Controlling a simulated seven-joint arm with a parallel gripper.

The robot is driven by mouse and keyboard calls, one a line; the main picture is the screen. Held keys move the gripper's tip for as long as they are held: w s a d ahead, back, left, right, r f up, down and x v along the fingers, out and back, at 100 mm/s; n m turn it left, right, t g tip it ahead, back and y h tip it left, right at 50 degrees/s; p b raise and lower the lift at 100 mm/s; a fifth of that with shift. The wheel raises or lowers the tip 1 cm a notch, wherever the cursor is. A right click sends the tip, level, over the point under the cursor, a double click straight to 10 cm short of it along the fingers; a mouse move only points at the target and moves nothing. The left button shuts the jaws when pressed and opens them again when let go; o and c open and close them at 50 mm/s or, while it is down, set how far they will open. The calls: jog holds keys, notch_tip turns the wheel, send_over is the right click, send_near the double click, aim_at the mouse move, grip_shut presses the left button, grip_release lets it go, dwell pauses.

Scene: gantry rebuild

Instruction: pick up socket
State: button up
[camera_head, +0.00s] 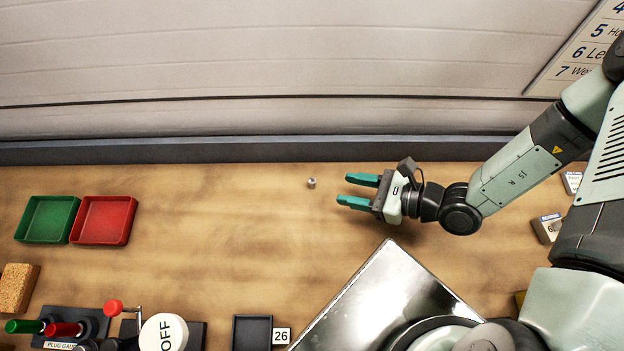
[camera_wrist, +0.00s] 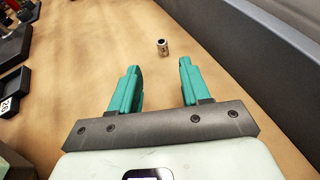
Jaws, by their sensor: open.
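The socket (camera_head: 311,183) is a small silver metal cylinder on the wooden bench, towards the back, near the middle of the head view. It also shows in the wrist view (camera_wrist: 163,47), beyond my fingertips and nearer the right finger. It appears to stand upright. My gripper (camera_head: 350,190) is open, with two teal fingers pointing left in the head view. The socket lies a short way past the fingertips, apart from them and closer to the far finger. In the wrist view my gripper (camera_wrist: 159,68) has nothing between its fingers.
A green tray (camera_head: 47,240) and a red tray (camera_head: 128,241) stand at the left. A shiny metal plate (camera_head: 385,290) lies below my gripper in the picture. A dark square tray (camera_head: 236,333) is at the front. A dark ledge (camera_head: 200,150) bounds the back. The bench around the socket is clear.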

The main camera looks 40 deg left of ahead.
aim_at(309, 180)
jog(key=x, duration=0.8)
jog(key=shift+a, duration=0.45)
grip_shut()
